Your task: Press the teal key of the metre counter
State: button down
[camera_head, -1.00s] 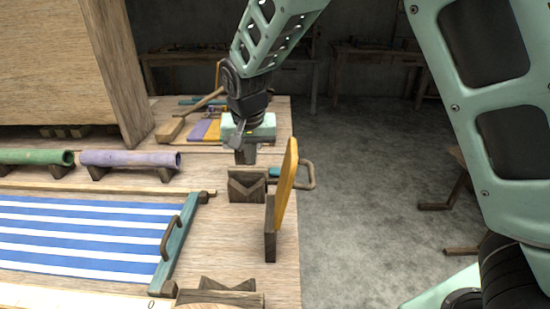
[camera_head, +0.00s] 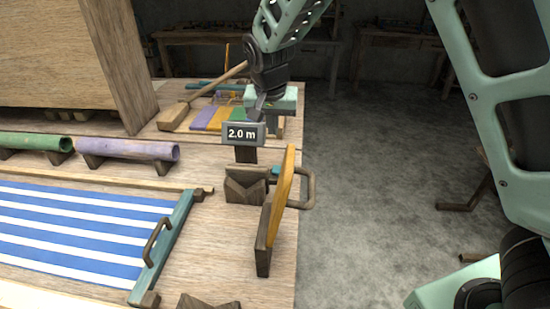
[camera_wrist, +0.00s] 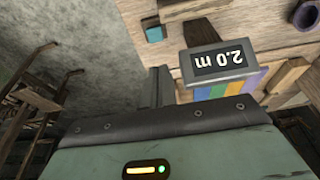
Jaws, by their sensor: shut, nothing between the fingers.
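The metre counter (camera_head: 243,135) is a small grey box on a dark post near the table's right edge. Its display reads "2.0 m", and it shows upside down in the wrist view (camera_wrist: 217,61). My gripper (camera_head: 258,108) is shut and empty, pointing down just above and behind the counter's upper right side. In the wrist view the dark fingers (camera_wrist: 159,87) are left of the counter box. I cannot tell whether they touch it.
A yellow upright paddle (camera_head: 280,200) and a notched wooden block (camera_head: 245,188) stand in front of the counter. A small teal piece (camera_head: 275,171) sits by the paddle. Coloured strips (camera_head: 205,117) and a wooden mallet (camera_head: 215,90) lie behind. Striped cloth (camera_head: 85,235) is at left.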

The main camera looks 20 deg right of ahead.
jog(key=p, duration=0.2)
send_over(274, 170)
jog(key=s, duration=0.1)
notch_tip(274, 170, down, 12)
jog(key=shift+a+f, duration=0.1)
jog(key=shift+f, duration=0.7)
